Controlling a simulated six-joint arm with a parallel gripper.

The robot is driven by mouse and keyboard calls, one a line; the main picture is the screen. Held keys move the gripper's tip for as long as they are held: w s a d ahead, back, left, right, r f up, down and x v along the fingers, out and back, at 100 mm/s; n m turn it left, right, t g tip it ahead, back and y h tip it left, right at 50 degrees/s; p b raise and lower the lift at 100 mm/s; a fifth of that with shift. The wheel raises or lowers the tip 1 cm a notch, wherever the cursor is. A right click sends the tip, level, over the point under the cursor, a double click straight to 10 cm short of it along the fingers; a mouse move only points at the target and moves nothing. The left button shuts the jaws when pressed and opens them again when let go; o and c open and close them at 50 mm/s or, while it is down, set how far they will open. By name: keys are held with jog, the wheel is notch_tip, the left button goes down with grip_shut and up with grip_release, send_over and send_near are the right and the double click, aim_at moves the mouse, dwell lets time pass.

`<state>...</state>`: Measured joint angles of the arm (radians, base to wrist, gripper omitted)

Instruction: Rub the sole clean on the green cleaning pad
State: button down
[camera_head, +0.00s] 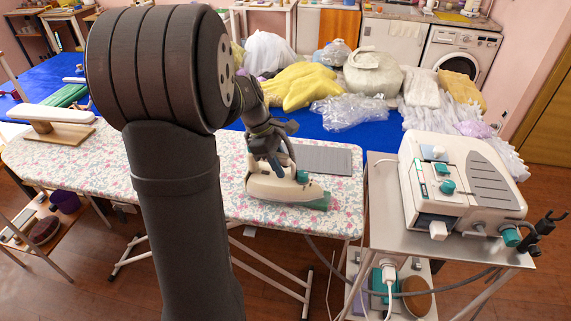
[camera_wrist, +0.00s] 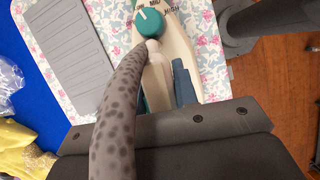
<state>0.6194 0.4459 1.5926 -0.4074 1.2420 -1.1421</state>
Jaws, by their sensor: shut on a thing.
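My gripper (camera_head: 274,158) is shut on the handle of a cream and teal iron (camera_head: 268,189). The iron is at the right part of the floral ironing board (camera_head: 235,212), with its sole facing down and hidden. I cannot tell whether the sole touches the cover. In the wrist view, the iron (camera_wrist: 181,35) has a teal dial, and a dark finger of my gripper (camera_wrist: 165,88) shows beside the handle. A teal patch shows at the iron's right end; I cannot tell whether it is part of the iron. A green ribbed item (camera_head: 66,96) lies far left.
A grey ribbed rest (camera_head: 325,159) lies on the board behind the iron. A steam station (camera_head: 462,185) stands on a metal cart (camera_head: 385,225) to the right. A small sleeve board (camera_head: 50,116) stands at left. Wrapped garments (camera_head: 302,88) cover the blue table (camera_head: 335,127). A spotted hose (camera_wrist: 118,110) crosses the wrist view.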

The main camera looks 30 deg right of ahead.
aim_at(300, 172)
jog(key=shift+s+d, duration=1.65)
jog(key=shift+s, duration=0.25)
jog(key=shift+s+d, duration=0.1)
jog(key=shift+s+d, duration=0.2)
jog(key=shift+s, duration=0.05)
jog(key=shift+s+d, duration=0.65)
jog(key=shift+s, duration=0.2)
jog(key=shift+s+d, duration=0.65)
jog(key=shift+s, duration=0.15)
jog(key=shift+f, duration=0.1)
jog(key=shift+w+a, duration=0.85)
jog(key=shift+w, duration=0.15)
jog(key=shift+w+a, duration=0.8)
jog(key=shift+w, duration=0.2)
jog(key=shift+w, duration=0.1)
